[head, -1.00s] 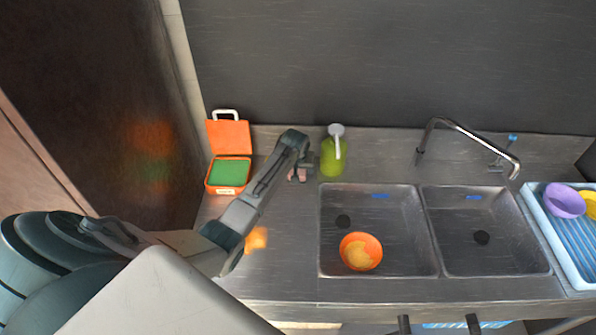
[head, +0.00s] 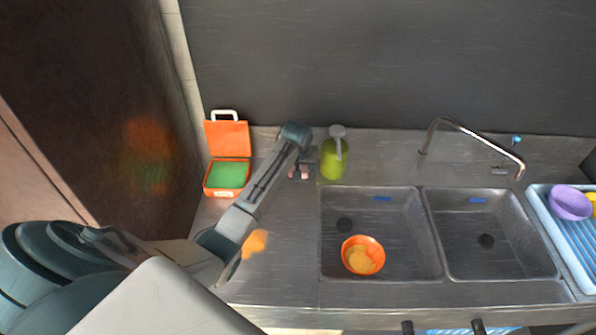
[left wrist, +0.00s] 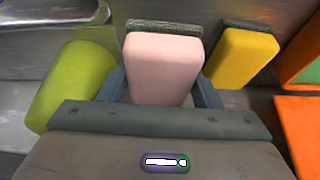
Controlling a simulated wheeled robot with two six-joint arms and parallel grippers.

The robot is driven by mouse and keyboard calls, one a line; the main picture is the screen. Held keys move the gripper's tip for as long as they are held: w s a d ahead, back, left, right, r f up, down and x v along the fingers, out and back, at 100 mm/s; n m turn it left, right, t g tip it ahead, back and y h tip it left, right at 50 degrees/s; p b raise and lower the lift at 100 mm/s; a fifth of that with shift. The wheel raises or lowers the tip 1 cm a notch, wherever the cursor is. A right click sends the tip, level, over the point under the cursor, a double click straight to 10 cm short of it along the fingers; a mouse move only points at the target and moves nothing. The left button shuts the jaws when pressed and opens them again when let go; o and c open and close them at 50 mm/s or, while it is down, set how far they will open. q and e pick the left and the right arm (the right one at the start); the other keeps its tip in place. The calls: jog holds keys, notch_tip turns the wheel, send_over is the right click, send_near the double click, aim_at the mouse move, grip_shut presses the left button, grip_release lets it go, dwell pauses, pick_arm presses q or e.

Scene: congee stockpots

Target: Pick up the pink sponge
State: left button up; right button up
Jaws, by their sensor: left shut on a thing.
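The pink sponge (left wrist: 165,68) stands upright in the left wrist view, with a dark scouring layer along its far side. My left gripper (left wrist: 160,88) has a finger on each side of it and is shut on it. In the head view the left gripper (head: 299,172) is low over the counter, left of the green bottle, and a small bit of the pink sponge (head: 305,172) shows there. I cannot tell whether the sponge touches the counter. My right gripper is not in view.
A green pump bottle (head: 334,158) stands close on one side, a yellow sponge (left wrist: 243,57) on the other. An open orange box (head: 228,191) with a green inside is at the left. The double sink (head: 400,205) holds an orange bowl (head: 362,254). A blue rack (head: 560,240) is at right.

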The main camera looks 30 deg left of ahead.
pick_arm(q)
jog(key=s+d+b, duration=0.1)
jog(key=s+d, duration=0.1)
jog(key=d, duration=0.1)
jog(key=s+d+b, duration=0.2)
jog(key=s+d, duration=0.1)
jog(key=d, duration=0.1)
jog(key=s+d+r+b, duration=0.1)
jog(key=s+d, duration=0.2)
jog(key=shift+s+d+r, duration=0.1)
jog(key=shift+s+d, duration=0.05)
jog(key=shift+s, duration=0.05)
jog(key=shift+s+d+r, duration=0.15)
jog(key=shift+s+d, duration=0.2)
jog(key=shift+s, duration=0.05)
